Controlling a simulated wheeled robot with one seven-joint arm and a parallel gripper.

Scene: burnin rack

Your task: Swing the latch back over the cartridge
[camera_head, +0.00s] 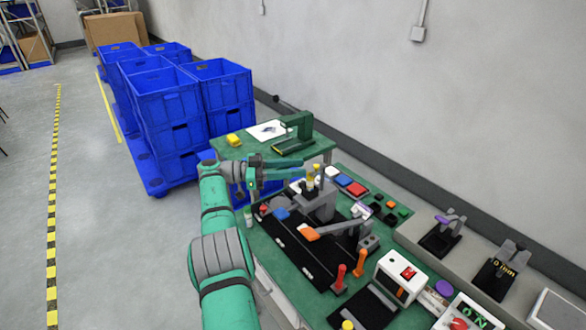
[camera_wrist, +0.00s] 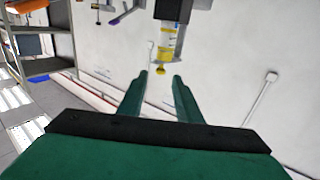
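My gripper (camera_head: 305,168) reaches right over the green bench, close to a grey fixture (camera_head: 320,206). In the wrist view its two green fingers (camera_wrist: 160,78) are apart with nothing between them. A clear cylinder with yellow bands (camera_wrist: 168,42), seemingly the cartridge, shows just beyond the fingertips, with a small yellow knob at its end. In the head view a yellow-topped upright piece (camera_head: 316,172) stands at the fixture, beside the fingertips. A lever with an orange end (camera_head: 309,234) lies to the front; I cannot tell whether it is the latch. Contact is unclear.
Red and orange upright handles (camera_head: 360,262) and a white box with a red switch (camera_head: 400,277) stand at the bench's front right. A green press-like device (camera_head: 298,128) stands behind. Blue crates (camera_head: 165,95) are stacked at the back left. The floor at left is clear.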

